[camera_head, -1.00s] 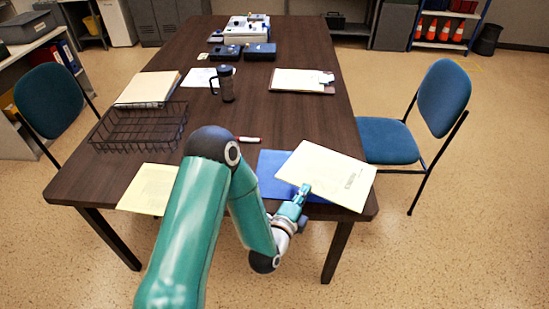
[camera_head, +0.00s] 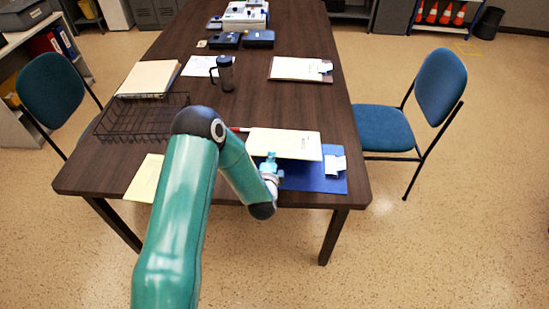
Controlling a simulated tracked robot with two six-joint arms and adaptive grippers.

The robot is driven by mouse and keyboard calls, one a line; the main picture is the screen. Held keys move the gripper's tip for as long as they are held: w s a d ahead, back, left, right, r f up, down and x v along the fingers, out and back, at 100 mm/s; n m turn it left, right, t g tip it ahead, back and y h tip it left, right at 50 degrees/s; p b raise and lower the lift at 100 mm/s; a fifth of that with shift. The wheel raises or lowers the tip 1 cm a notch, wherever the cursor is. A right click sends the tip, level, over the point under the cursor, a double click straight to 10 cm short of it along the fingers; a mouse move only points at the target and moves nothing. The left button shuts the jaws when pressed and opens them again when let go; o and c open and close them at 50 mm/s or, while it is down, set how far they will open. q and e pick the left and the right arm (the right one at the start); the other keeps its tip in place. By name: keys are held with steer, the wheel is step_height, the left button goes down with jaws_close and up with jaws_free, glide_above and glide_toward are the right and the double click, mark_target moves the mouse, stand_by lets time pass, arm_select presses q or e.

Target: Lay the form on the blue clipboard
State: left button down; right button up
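The form (camera_head: 285,144), a pale cream sheet, is over the far left part of the blue clipboard (camera_head: 312,183) and reaches past its far edge. I cannot tell if it touches the board. The clipboard lies at the table's near right, its pale metal clip (camera_head: 335,164) bare at the right end. My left gripper (camera_head: 270,162) is at the form's near edge, shut on it. The gripper and wrist hide part of the clipboard's left side. My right gripper is not in view.
A yellow sheet (camera_head: 146,180) lies left, partly behind my arm. A wire basket (camera_head: 140,122), a dark mug (camera_head: 224,74), a brown clipboard with paper (camera_head: 300,79) and a red marker (camera_head: 239,129) are on the table (camera_head: 310,110). Blue chairs flank it.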

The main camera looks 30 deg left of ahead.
arm_select(q)
steer(key=shift+f+b, duration=0.65)
steer(key=shift+f, duration=0.7)
steer(key=shift+f+b, duration=0.7)
steer(key=shift+b, duration=0.15)
steer(key=c, duration=1.2)
jaws_free()
steer(key=shift+c, duration=0.2)
steer(key=s+d, duration=0.2)
steer(key=s, duration=0.1)
steer(key=s+b, duration=0.1)
steer(key=s, duration=0.1)
steer(key=shift+s+d, duration=0.15)
steer(key=shift+d, duration=0.25)
steer(key=shift+s, duration=0.1)
